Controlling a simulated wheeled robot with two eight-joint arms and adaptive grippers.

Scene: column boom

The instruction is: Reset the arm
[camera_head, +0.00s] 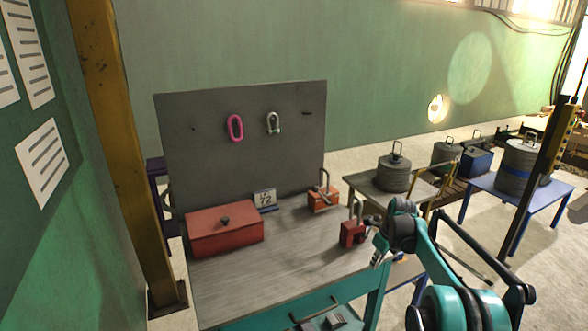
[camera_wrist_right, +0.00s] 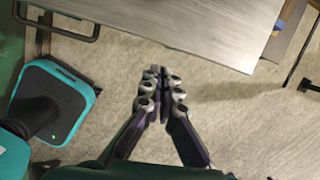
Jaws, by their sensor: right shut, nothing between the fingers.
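My right arm comes in from the lower right in the head view. Its gripper (camera_head: 379,248) is just off the right edge of the workbench (camera_head: 290,262), close to a small red block-like part on the bench. In the right wrist view my right gripper (camera_wrist_right: 161,73) is shut, with its fingers together and nothing between them. Bare concrete floor shows under the fingers, and the bench edge lies just beyond the tips. My left gripper is not in view.
The bench holds a red lidded box (camera_head: 225,232), a number sign (camera_head: 265,199), an orange-red clamp-like part (camera_head: 323,198) and the red block-like part (camera_head: 352,233). A grey backboard (camera_head: 240,160) carries a pink link (camera_head: 235,128) and a shackle (camera_head: 273,123). Weights stand on tables at right.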

